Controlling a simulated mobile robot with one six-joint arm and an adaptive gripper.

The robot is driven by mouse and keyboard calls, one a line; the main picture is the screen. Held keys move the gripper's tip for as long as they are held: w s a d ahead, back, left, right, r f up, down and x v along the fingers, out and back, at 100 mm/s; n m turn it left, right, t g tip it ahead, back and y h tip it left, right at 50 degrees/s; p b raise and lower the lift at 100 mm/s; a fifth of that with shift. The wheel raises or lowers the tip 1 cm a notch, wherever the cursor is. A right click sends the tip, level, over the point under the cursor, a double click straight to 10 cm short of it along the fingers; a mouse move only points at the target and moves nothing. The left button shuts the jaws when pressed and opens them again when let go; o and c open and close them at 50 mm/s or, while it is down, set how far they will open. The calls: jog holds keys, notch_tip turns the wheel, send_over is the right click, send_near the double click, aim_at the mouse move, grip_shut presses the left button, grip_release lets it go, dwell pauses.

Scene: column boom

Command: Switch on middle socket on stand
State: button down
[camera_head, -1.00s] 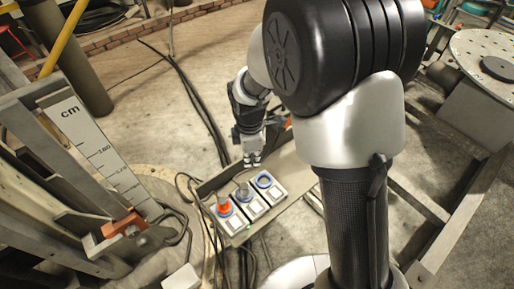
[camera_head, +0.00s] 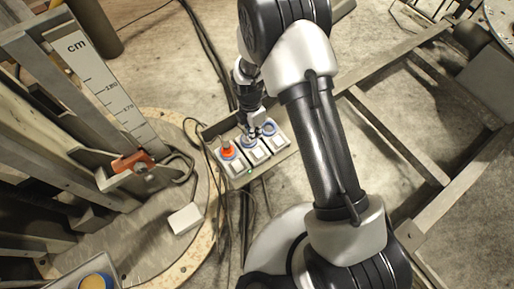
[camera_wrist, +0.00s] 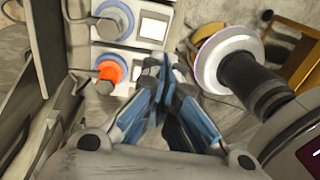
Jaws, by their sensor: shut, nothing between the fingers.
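The stand (camera_head: 284,152) is a shallow metal tray holding a row of three white sockets. The left socket (camera_head: 237,168) has an orange plug (camera_head: 228,150). The middle socket (camera_head: 258,156) has a blue ring and a grey plug, partly hidden by my gripper. The right socket (camera_head: 275,141) has a blue ring. My gripper (camera_head: 254,130) is shut and empty, at the far side of the middle and right sockets. In the wrist view my fingers (camera_wrist: 164,88) are beside the orange plug (camera_wrist: 110,69); a blue-ringed socket (camera_wrist: 113,20) with a pale switch (camera_wrist: 153,28) is above. Contact is unclear.
Dark cables (camera_head: 205,60) run along the floor behind the stand. A measuring column (camera_head: 100,75) with an orange clamp (camera_head: 133,162) stands left. A metal frame (camera_head: 400,138) lies to the right.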

aim_at(256, 156)
jog(key=f+b, duration=0.1)
jog(key=f, duration=0.3)
jog(key=s+f+b, duration=0.1)
jog(key=f, duration=0.4)
jog(key=d+f+b, duration=0.1)
jog(key=f+b, duration=0.1)
jog(key=f, duration=0.2)
jog(key=shift+s+f, duration=0.2)
jog(key=shift+f, duration=0.15)
jog(key=shift+s+d+f+b, duration=0.1)
jog(key=shift+s+f+b, duration=0.15)
jog(key=shift+f+b, duration=0.2)
jog(key=shift+w+a+r, duration=0.25)
jog(key=shift+w+a, duration=0.15)
jog(key=shift+w, duration=0.25)
